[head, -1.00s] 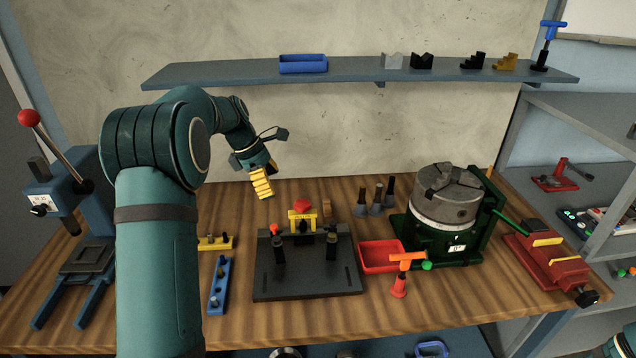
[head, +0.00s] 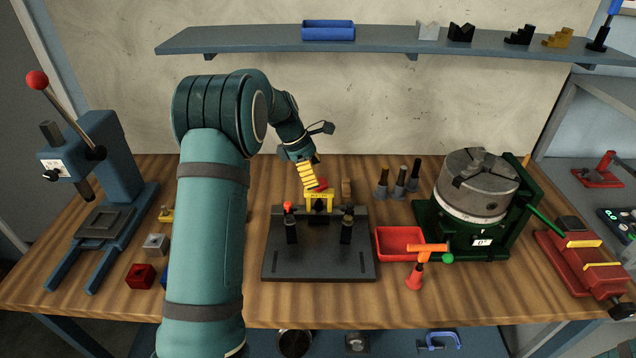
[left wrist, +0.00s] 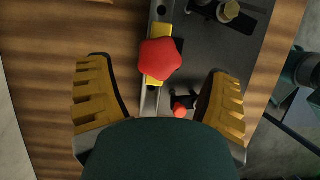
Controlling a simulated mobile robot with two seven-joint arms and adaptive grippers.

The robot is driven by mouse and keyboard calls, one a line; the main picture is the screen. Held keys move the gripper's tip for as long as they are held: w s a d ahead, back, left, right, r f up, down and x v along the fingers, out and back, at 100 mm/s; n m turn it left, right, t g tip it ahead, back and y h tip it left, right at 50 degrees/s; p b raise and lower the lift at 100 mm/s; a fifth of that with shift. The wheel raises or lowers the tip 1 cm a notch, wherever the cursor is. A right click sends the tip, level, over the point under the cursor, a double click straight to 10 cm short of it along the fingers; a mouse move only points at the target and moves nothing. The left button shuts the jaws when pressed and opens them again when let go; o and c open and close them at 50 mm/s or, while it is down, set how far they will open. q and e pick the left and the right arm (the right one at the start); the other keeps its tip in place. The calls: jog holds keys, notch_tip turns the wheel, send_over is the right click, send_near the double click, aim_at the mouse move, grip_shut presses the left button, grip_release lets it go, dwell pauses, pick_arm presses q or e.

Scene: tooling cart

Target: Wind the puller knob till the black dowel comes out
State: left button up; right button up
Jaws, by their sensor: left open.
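The yellow puller (head: 319,202) stands at the back of the dark fixture plate (head: 318,263). Its red knob (head: 321,185) shows just beside my left gripper's fingers and is partly hidden by them. In the left wrist view the red knob (left wrist: 161,60) is a lobed shape over the yellow puller bar, between my two spread fingers and touching neither. My left gripper (head: 309,182) is open and points down at the puller, its yellow ribbed pads apart. I cannot make out the black dowel for certain. My right gripper is out of view.
Two dark posts flank the puller, the left one red-topped (head: 288,208). A red tray (head: 384,258), an orange-handled tool (head: 416,278) and a chuck on a green base (head: 470,190) stand to the right. A blue lever press (head: 125,165) stands left. The front edge is mostly clear.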

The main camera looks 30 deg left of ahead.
pick_arm(q)
jog(key=shift+x, duration=1.6)
jog(key=c, duration=1.2)
